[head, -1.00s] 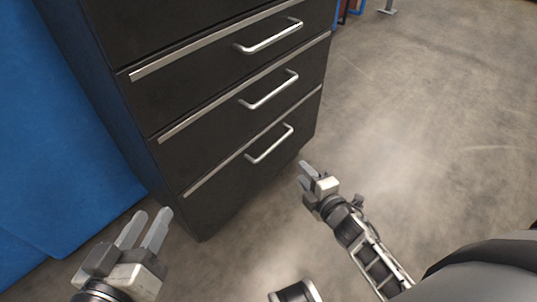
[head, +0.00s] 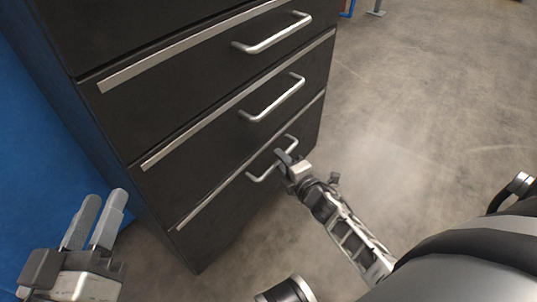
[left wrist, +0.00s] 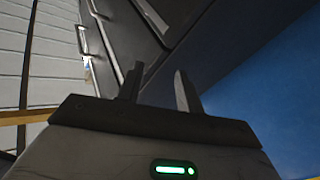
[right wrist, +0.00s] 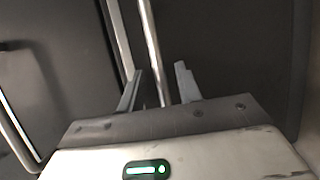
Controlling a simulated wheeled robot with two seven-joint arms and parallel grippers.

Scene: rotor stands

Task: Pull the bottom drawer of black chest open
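The black chest (head: 218,120) stands at the left in the head view, with several drawers showing. Its bottom drawer (head: 225,213) looks closed, flush with the front. The silver bottom handle (head: 262,177) is partly hidden by my right gripper (head: 284,157). In the right wrist view a handle bar (right wrist: 152,45) runs between the fingertips of my right gripper (right wrist: 158,80), which stand apart on either side of it. My left gripper (head: 101,205) is open and empty, left of the chest's lower front corner. Its parted fingers also show in the left wrist view (left wrist: 158,80).
The middle handle (head: 272,98) and an upper handle (head: 272,35) stick out from the chest above. A blue surface (head: 45,150) lies left of the chest.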

